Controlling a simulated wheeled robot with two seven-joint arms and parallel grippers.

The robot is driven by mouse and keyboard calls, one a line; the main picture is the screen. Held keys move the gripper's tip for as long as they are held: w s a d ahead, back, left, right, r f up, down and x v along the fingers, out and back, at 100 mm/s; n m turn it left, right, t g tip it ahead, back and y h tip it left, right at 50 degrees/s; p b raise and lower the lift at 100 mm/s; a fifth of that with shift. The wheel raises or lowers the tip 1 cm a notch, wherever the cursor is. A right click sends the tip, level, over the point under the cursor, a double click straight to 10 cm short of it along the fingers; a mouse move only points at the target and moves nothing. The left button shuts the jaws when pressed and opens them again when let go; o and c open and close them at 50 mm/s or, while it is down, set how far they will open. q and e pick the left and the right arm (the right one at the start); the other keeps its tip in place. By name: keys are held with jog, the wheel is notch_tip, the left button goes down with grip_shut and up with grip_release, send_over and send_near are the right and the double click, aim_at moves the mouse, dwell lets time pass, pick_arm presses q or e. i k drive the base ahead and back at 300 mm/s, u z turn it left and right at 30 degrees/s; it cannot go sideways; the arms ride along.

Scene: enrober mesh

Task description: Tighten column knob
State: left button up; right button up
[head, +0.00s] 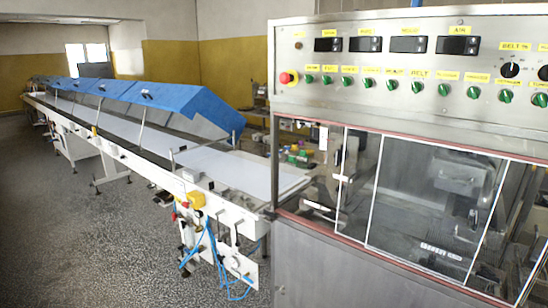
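Neither of my grippers shows in the head view. I cannot tell which part is the column knob. The steel enrober machine (330,270) fills the right side, with a control panel (375,85) above clear framed windows (430,190). A black round knob (510,69) sits at the panel's right, above a row of green knobs (473,92). Behind the windows are grey machine parts (455,185), dim and partly hidden by the frames and reflections. Small fittings show on the conveyor's white side, too small to identify.
A long conveyor (240,172) with raised blue covers (180,100) runs back to the left. Blue hoses (220,262) and a yellow box (196,200) hang at its near end. A red stop button (286,78) is on the panel. The speckled floor (90,245) at left is clear.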

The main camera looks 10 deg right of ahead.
aim_at(339, 156)
jog(key=u, duration=0.5)
jog(key=i, duration=1)
jog(key=z, duration=1.15)
